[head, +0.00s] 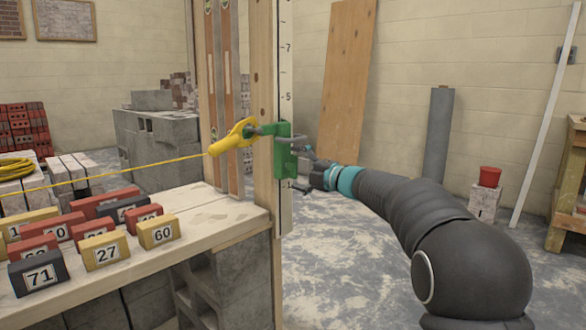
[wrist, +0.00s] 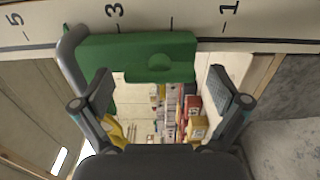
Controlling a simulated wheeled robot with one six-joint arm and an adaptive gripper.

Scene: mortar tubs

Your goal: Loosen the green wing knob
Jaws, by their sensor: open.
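A green clamp (head: 284,153) sits on the upright post beside the white measuring scale. In the wrist view the clamp (wrist: 95,50) lies across the top, and the green wing knob (wrist: 160,68) shows as a flat bar with a rounded middle. I cannot make out the knob separately in the head view. My gripper (head: 301,168) is at the right side of the clamp. In the wrist view my gripper (wrist: 161,84) is open, one finger on either side of the knob. Both fingers look apart from it.
A yellow line block (head: 232,138) with a taut yellow string (head: 120,171) is at the clamp's left. Numbered bricks (head: 102,251) stand on the wooden bench (head: 215,225). A grey bent rod (wrist: 68,48) lies near the left finger. The floor to the right is mostly clear.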

